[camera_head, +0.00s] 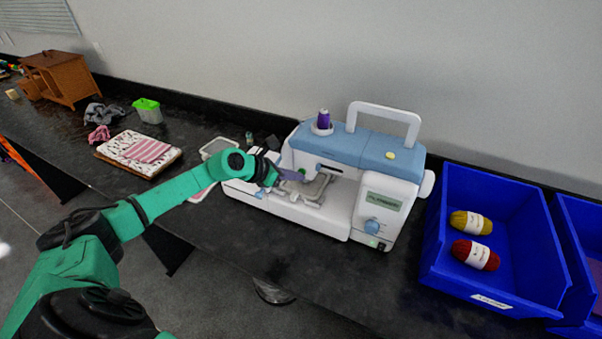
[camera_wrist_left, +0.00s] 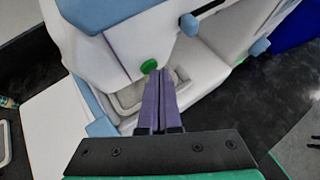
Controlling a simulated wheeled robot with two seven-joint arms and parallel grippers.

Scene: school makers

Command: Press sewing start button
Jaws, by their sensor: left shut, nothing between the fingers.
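The white and blue sewing machine (camera_head: 335,175) stands on the dark counter. A green round button (camera_wrist_left: 149,66) shows on the machine's head in the left wrist view, and a bit of green (camera_head: 301,171) shows there in the head view. My left gripper (camera_head: 294,174) is in front of the machine's needle side, its purple fingers closed together and empty. In the left wrist view the fingertips (camera_wrist_left: 160,73) are just beside the green button, slightly right and below. I cannot tell whether they touch it. My right gripper is not in view.
A blue bin (camera_head: 455,278) with yellow yarn (camera_head: 471,223) and red yarn (camera_head: 475,255) is right of the machine. Folded cloth (camera_head: 140,150), a green-rimmed container (camera_head: 147,111) and a wooden cabinet (camera_head: 62,78) stand left. The counter's front is clear before the machine.

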